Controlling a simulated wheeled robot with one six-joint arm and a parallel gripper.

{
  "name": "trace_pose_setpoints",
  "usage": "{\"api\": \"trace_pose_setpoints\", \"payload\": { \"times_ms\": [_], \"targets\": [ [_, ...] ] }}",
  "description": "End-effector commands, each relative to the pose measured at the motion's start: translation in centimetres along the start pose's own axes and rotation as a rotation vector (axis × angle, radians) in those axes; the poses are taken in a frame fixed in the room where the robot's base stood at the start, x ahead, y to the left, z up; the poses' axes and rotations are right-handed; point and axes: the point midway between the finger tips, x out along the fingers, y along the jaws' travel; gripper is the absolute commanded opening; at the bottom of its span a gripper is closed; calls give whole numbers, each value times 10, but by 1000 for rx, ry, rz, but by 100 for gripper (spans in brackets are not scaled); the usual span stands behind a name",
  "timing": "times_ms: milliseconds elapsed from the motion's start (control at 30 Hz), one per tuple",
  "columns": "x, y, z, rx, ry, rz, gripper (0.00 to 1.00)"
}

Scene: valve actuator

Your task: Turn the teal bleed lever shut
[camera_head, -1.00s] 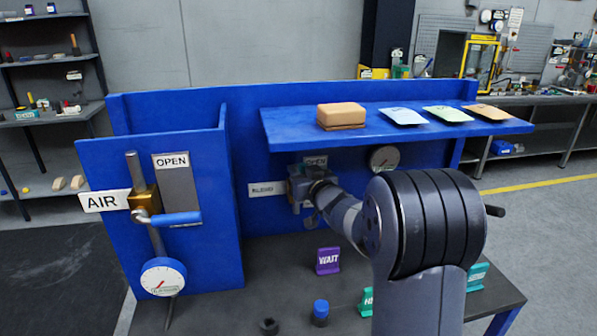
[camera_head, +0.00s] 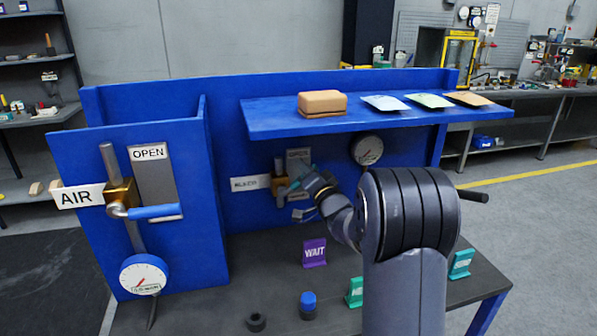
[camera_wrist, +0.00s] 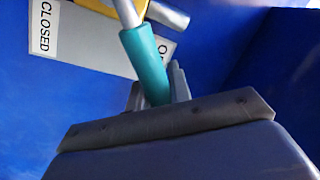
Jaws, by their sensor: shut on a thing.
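The teal bleed lever (camera_wrist: 146,62) shows in the wrist view, its sleeve running down from a metal stem into my gripper (camera_wrist: 160,88). The fingers are shut on the lower part of the sleeve, one on each side. In the head view a bit of the teal lever (camera_head: 308,171) shows beside my gripper, in front of the blue panel. The bleed valve (camera_head: 281,182) sits on that panel, partly hidden by my wrist. The plate behind it (camera_wrist: 75,38) reads CLOSED at its left end in the wrist view; its other end is mostly hidden.
The BLEED label (camera_head: 250,183) is left of the valve. A blue shelf (camera_head: 260,119) with a tan box (camera_head: 322,102) and several packets overhangs my arm. The AIR valve's blue handle (camera_head: 154,212) is at left. A purple WAIT sign (camera_head: 314,252) stands on the dark table (camera_head: 225,300).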

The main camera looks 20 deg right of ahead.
Motion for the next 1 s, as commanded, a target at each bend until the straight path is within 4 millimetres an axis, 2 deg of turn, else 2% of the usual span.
{"api": "trace_pose_setpoints", "payload": {
  "times_ms": [100, 500, 1000],
  "targets": [
    [-4, 14, 3, 106, 29, 1, 0],
    [-12, 43, 11, 451, 121, -3, 0],
    [-15, 57, 19, 680, 182, -5, 0]
  ]
}}
